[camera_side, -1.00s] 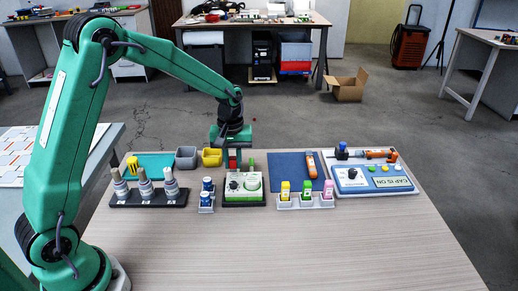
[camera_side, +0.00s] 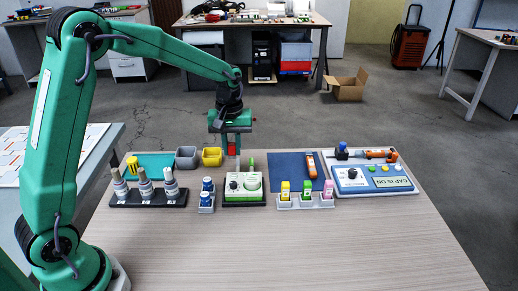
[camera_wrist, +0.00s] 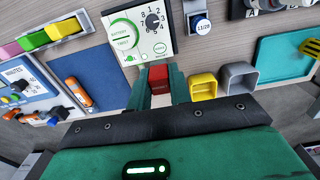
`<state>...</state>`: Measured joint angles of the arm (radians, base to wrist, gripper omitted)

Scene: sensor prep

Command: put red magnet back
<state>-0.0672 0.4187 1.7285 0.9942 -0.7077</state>
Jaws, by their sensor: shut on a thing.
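The red magnet (camera_side: 232,147) is a small red block. My gripper (camera_side: 231,151) points down and is shut on it, holding it above the table's back part, behind the white-and-green dial unit (camera_side: 243,196). In the wrist view the red magnet (camera_wrist: 158,78) sits between my two green fingers (camera_wrist: 160,88). There it appears just below the edge of the dial unit (camera_wrist: 140,35). My fingers hide the magnet's sides.
A yellow bin (camera_side: 211,158) and a grey bin (camera_side: 186,157) stand left of my gripper. A blue mat (camera_side: 286,168) lies to the right, with an orange tool (camera_side: 311,166) on its edge. A blue-and-white panel (camera_side: 352,188) is farther right. The table's front is clear.

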